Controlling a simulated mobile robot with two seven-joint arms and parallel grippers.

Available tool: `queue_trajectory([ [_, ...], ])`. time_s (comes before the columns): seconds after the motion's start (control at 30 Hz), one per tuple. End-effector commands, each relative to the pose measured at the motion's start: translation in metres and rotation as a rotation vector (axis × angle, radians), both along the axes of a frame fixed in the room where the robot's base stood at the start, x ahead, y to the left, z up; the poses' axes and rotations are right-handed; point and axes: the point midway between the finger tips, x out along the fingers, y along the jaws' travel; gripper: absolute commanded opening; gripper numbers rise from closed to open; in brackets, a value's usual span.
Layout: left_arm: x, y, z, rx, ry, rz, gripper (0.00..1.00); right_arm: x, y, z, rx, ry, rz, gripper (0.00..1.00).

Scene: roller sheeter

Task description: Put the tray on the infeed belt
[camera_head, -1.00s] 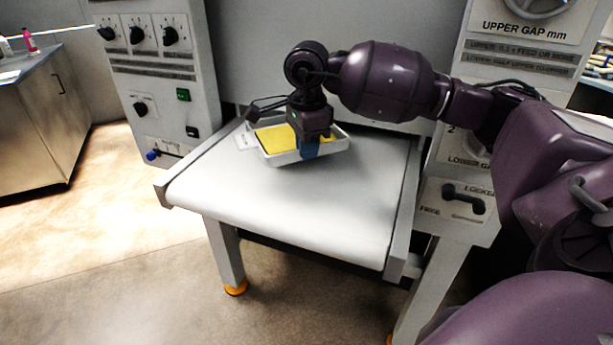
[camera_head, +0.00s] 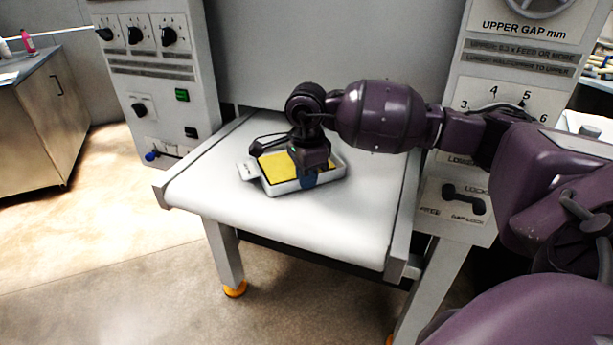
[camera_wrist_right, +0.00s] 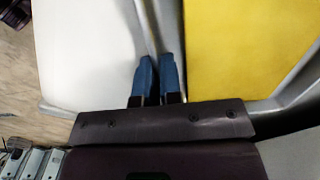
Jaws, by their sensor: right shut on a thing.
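The tray (camera_head: 257,175) is a shallow light-grey pan with a yellow sheet (camera_head: 272,168) inside and a tab at its left end. It is over the back middle of the white infeed belt (camera_head: 280,220), low and about level; I cannot tell whether it touches the belt. My right gripper (camera_head: 308,180) is shut on the tray's near rim, its blue fingers pointing down. In the right wrist view the blue fingers (camera_wrist_right: 158,75) pinch the rim (camera_wrist_right: 155,25) beside the yellow sheet. The gripper hides part of the tray. My left gripper is not in view.
A control panel with knobs (camera_head: 160,80) stands left of the belt. The gap dial housing (camera_head: 500,80) and a lock lever (camera_head: 463,198) stand to the right. The front of the belt is clear. A metal cabinet (camera_head: 40,125) is at far left.

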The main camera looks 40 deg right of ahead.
Motion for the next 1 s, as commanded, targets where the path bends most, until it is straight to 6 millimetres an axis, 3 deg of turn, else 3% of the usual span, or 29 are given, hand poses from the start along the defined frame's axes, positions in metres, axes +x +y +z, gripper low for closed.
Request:
queue_trajectory([
  [0.1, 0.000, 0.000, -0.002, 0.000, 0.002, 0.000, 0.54, 0.001, 0.000, -0.002, 0.001, -0.002, 0.000, 0.00],
  [0.2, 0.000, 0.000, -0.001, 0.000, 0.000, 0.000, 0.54, 0.000, 0.000, -0.002, 0.000, 0.000, 0.000, 0.20],
  [0.3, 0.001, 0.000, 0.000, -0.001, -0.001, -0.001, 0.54, 0.000, 0.000, -0.002, 0.000, 0.000, 0.000, 0.32],
  [0.67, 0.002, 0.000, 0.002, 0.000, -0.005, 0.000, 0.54, 0.000, 0.000, 0.004, 0.001, -0.002, 0.000, 0.32],
  [1.0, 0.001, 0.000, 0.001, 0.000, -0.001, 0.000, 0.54, 0.000, 0.000, 0.062, -0.001, -0.005, -0.001, 0.32],
])
